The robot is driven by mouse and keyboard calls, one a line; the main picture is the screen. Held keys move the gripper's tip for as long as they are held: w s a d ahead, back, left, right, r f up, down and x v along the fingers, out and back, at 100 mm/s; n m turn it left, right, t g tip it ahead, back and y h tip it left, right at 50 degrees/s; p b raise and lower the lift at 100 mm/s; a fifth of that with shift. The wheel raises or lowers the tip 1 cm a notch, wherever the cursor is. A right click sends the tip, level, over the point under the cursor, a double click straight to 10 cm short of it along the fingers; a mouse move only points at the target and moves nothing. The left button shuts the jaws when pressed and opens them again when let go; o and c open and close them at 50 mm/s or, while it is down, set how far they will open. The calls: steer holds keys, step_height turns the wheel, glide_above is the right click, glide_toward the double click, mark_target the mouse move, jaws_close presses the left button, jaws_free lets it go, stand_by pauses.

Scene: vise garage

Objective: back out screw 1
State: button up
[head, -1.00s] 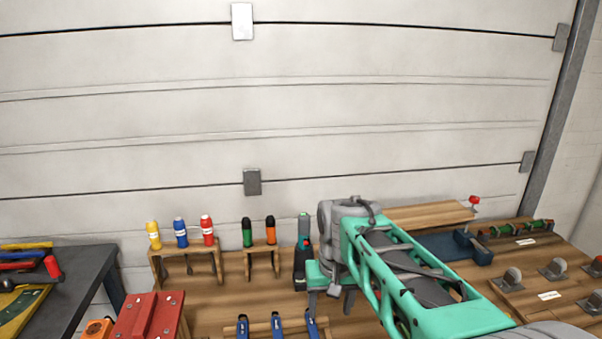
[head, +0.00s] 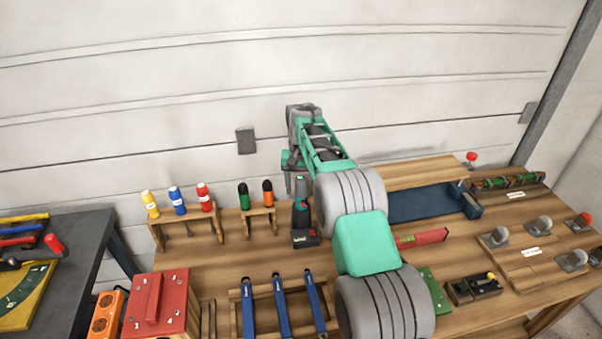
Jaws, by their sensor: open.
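My gripper (head: 294,184) is high at the back of the bench, fingers pointing down and open. It appears in line with the top of a dark power driver (head: 303,220) with a green top and a red mark, which stands upright on the bench. I cannot tell whether the fingers touch the driver. A blue vise (head: 425,203) is to the right, with a wooden board (head: 415,172) at its back edge. No screw can be made out at this size, so I cannot tell where screw 1 is.
Yellow, blue and red bottles (head: 175,200) stand on a wooden rack, with green and orange-handled tools (head: 255,194) beside it. Blue-handled tools (head: 281,305) lie in front. A red box (head: 160,306) and red level (head: 422,237) are nearby. My arm covers the bench middle.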

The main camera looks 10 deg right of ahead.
steer(key=shift+f, duration=0.7)
steer(key=shift+c, duration=0.4)
jaws_close()
steer(key=c, duration=0.6)
jaws_free()
jaws_close()
steer(key=shift+r, duration=0.1)
